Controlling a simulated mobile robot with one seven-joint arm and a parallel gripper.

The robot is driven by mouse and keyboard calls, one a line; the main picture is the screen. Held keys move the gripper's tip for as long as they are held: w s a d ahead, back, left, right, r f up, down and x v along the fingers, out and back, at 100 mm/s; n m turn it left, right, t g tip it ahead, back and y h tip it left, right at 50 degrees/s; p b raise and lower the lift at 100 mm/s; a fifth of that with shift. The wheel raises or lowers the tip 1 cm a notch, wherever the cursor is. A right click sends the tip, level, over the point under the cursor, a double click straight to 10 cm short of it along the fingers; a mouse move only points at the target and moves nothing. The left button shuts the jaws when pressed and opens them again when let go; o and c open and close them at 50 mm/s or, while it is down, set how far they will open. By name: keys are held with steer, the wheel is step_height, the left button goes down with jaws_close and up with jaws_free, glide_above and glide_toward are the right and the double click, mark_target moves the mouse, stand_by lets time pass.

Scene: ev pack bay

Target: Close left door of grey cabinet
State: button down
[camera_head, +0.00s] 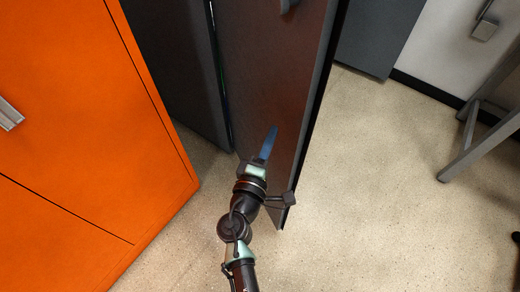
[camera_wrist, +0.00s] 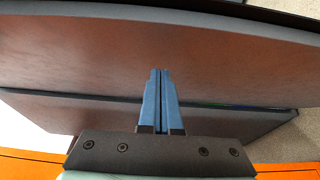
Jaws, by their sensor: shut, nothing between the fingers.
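The left door (camera_head: 265,60) of the grey cabinet stands open in the head view, swung out toward me. Its broad dark face carries an orange-red sheen, and part of a handle (camera_head: 287,5) shows at the top edge. A dark grey cabinet panel (camera_head: 170,60) lies to its left. My gripper (camera_head: 271,132) is in front of the lower part of the door face, its blue fingers together and empty. In the wrist view the shut fingers (camera_wrist: 160,78) point at the door face (camera_wrist: 90,50). I cannot tell whether they touch it. The cabinet's inside is hidden.
An orange cabinet (camera_head: 70,130) with a metal handle (camera_head: 9,114) stands close on the left. Another dark grey panel (camera_head: 375,38) is behind the door at the right. A grey metal frame (camera_head: 470,150) stands at far right. The speckled floor (camera_head: 370,200) between is clear.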

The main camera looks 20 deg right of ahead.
steer(key=shift+w+d, duration=0.2)
steer(key=shift+d, duration=1.1)
